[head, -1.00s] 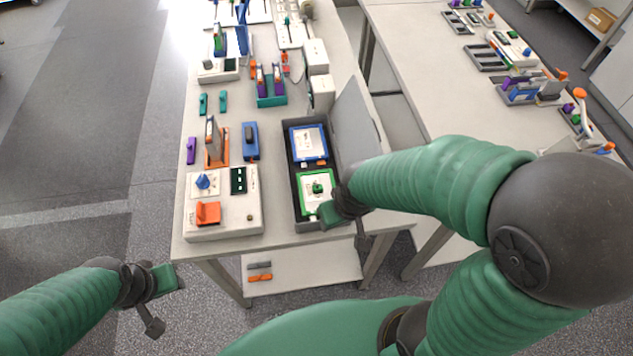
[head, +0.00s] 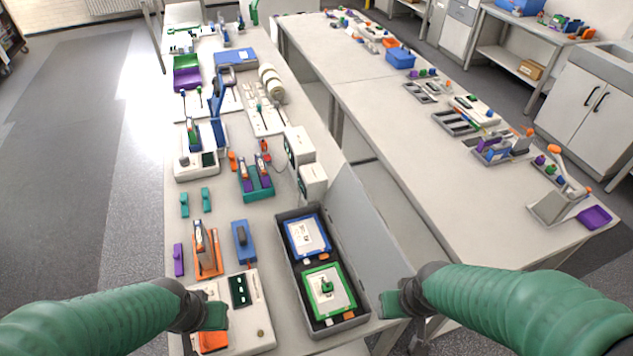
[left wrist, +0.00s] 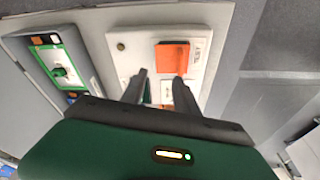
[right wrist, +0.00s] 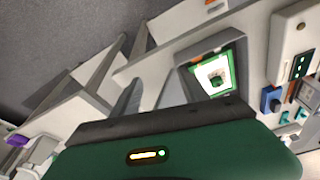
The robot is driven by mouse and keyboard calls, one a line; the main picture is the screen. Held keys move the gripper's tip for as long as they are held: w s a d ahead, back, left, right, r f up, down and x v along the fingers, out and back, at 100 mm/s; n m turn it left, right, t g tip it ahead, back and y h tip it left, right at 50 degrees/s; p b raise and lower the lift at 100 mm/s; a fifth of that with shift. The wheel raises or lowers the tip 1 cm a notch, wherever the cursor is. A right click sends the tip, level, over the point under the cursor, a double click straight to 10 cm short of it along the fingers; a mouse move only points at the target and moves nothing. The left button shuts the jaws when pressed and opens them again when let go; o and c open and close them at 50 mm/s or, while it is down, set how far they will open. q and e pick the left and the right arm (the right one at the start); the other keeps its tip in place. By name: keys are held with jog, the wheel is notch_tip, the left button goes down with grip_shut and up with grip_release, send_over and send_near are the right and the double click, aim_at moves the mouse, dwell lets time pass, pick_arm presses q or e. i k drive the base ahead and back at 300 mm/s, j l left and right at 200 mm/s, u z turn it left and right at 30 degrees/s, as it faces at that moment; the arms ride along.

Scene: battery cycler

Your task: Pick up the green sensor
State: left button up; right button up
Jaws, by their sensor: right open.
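A green-framed white plate with a green knob (head: 326,288), apparently the green sensor, lies in the near compartment of an open grey case (head: 284,262). It also shows in the left wrist view (left wrist: 62,72) and the right wrist view (right wrist: 214,76). My right gripper (head: 392,304) is open and empty just right of the case's near end, apart from the sensor. My left gripper (head: 214,314) is over the white box with the orange part, left of the case. Its two fingers are apart with nothing between them in the left wrist view (left wrist: 161,80).
A blue-framed plate (head: 307,237) lies in the case's far compartment. The case's grey lid (head: 365,235) stands open on its right. The white box (head: 262,325) bears an orange part. Orange and blue holders (head: 240,245) stand behind it. A gap separates the two tables.

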aim_at(327, 287)
jog(key=k+j+z, duration=0.25)
jog(key=k+j, duration=0.3)
jog(key=k+j+z, duration=0.15)
jog(key=j, duration=0.2)
jog(key=j+z, duration=0.15)
jog(key=j, duration=0.2)
jog(key=k+j+z, duration=0.15)
jog(key=j, duration=0.15)
jog(key=k+j+z, duration=0.1)
jog(key=j, duration=0.2)
jog(key=i+j+z, duration=0.1)
jog(key=j, duration=0.25)
jog(key=i+j+z, duration=0.1)
jog(key=j, duration=0.25)
